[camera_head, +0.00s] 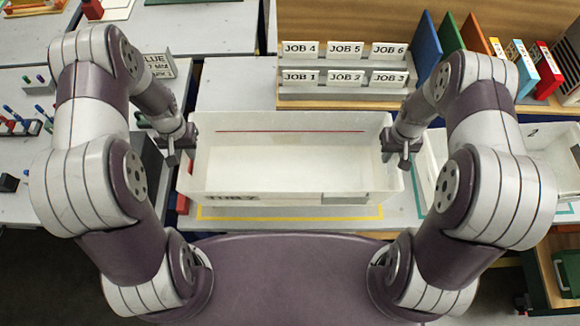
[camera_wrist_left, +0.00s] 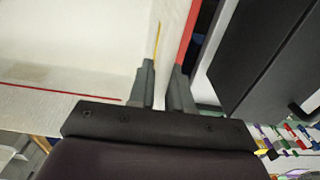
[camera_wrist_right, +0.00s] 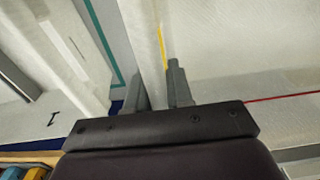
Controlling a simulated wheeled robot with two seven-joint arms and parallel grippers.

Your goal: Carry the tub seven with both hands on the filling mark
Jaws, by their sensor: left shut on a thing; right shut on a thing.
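The tub seven (camera_head: 280,198) is a large, open white tub in the middle of the head view. Its front wall reads "TUB 7" and a red line runs along its inner far wall. It looks empty and level. My left gripper (camera_head: 181,152) is shut on its left wall; in the left wrist view the fingers (camera_wrist_left: 162,88) straddle that wall. My right gripper (camera_head: 400,152) is shut on its right wall, with fingers (camera_wrist_right: 160,90) on both sides. A yellow outline (camera_head: 290,217) shows on the table along the tub's front. Whether the tub touches the table is unclear.
Behind the tub is a rack of job cards (camera_head: 343,78). Colored binders (camera_head: 470,45) stand at the back right. Another white tub (camera_head: 545,140) and teal tape (camera_head: 416,195) are close on the right. A dark box (camera_wrist_left: 265,55) is close beside my left gripper.

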